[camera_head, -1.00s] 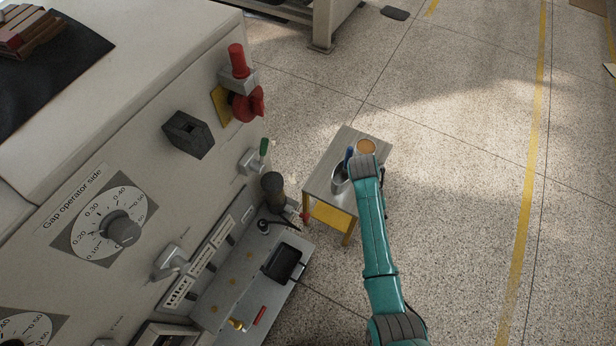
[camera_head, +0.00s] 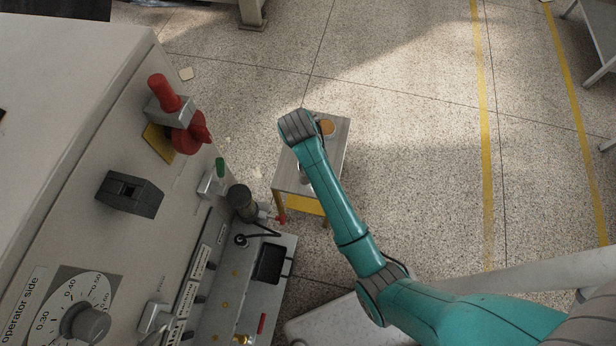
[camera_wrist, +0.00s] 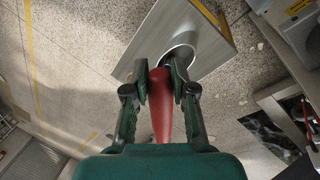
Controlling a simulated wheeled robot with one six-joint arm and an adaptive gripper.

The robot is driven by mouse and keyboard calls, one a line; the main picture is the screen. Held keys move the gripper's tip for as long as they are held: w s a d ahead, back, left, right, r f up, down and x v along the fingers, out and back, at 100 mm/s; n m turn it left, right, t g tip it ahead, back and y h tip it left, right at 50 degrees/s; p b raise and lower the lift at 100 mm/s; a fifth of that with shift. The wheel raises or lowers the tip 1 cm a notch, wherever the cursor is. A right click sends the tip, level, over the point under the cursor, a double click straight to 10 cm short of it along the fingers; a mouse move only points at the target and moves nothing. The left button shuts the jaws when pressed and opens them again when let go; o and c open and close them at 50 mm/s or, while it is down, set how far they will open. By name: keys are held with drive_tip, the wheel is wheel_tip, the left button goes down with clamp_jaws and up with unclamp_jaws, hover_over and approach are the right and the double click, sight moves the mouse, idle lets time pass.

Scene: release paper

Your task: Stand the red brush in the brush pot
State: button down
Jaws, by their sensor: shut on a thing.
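The red brush (camera_wrist: 162,112) shows in the wrist view as a tapered red handle between the two green fingers. My gripper (camera_wrist: 161,78) is shut on it. The brush pot (camera_wrist: 182,53) is a round metal cup on the small grey table (camera_wrist: 150,50), just beyond the fingertips. The brush's far end is hidden, so I cannot tell whether it is inside the pot. In the head view my arm hides the brush and most of the pot (camera_head: 305,178), above the small table (camera_head: 338,160).
An orange-brown round thing (camera_head: 326,127) lies at the table's far end. A large machine (camera_head: 90,130) with knobs and levers fills the left, and its grey tray (camera_head: 225,300) juts close to the table. Speckled floor (camera_head: 420,180) is open to the right.

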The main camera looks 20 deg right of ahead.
wheel_tip(320, 180, down, 18)
drive_tip(key=shift+r, duration=0.25)
idle(0.3)
drive_tip(key=shift+d+f, duration=0.1)
drive_tip(key=shift+f, duration=0.2)
drive_tip(key=c, duration=1)
unclamp_jaws()
drive_tip(key=shift+o, duration=0.2)
drive_tip(key=v, duration=1.2)
drive_tip(key=shift+r, duration=0.3)
